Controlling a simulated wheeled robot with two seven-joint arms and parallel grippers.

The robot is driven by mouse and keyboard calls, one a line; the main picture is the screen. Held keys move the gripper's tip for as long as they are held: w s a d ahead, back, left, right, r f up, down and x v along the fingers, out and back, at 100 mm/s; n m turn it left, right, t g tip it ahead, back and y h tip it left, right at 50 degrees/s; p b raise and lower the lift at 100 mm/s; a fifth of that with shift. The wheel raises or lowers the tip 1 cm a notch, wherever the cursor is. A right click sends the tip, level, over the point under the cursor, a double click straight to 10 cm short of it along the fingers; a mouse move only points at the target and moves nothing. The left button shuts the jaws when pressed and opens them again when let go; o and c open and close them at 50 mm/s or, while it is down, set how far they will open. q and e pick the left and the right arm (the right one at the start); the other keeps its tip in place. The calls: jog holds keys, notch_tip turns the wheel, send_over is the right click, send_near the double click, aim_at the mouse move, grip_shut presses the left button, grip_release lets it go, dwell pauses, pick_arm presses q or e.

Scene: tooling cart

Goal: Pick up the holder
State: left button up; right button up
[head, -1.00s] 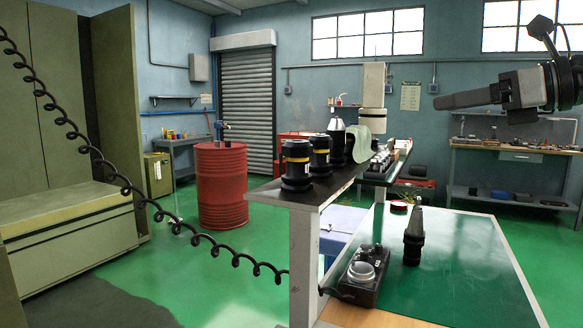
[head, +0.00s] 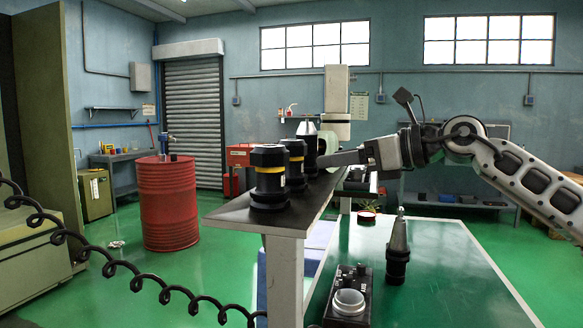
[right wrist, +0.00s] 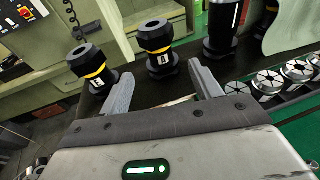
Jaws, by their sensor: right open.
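Black tool holders with yellow bands stand upright in a row on the dark raised shelf (head: 240,218). The nearest holder (head: 269,180) is at the shelf's front end, a second holder (head: 295,165) is just behind it, and a third holder (head: 308,140) with a silver top is farther back. My right gripper (head: 325,159) reaches in from the right beside the row. In the right wrist view its jaws (right wrist: 160,69) are open and empty, with a banded holder (right wrist: 157,50) standing beyond the gap between the fingertips. My left gripper is out of view.
A tapered silver-and-black holder (head: 398,250) stands on the green tabletop (head: 450,265) beside a black device with a round silver top (head: 348,303). Several round metal parts (right wrist: 290,72) lie right of the jaws. A red drum (head: 171,205) stands left.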

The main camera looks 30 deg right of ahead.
aim_at(302, 159)
jog(key=p+x, duration=0.1)
jog(key=x, duration=0.2)
jog(key=shift+r, duration=0.1)
jog(key=p+x, duration=0.2)
jog(key=x, duration=0.2)
jog(key=shift+a+p, duration=0.15)
jog(key=shift+p, duration=0.15)
jog(key=shift+w+a+f, duration=0.25)
jog(key=shift+w, duration=0.25)
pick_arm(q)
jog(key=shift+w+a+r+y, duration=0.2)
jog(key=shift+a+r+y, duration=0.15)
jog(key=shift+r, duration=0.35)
pick_arm(e)
jog(key=c, duration=1.3)
jog(key=shift+d+r, duration=0.1)
jog(key=shift+r, duration=0.35)
grip_shut()
pick_arm(q)
jog(key=p, duration=0.2)
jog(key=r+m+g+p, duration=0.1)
jog(key=p, duration=0.1)
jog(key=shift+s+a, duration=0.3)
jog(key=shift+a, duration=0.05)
pick_arm(e)
notch_tip(302, 159, up, 17)
jog(key=shift+r, duration=0.25)
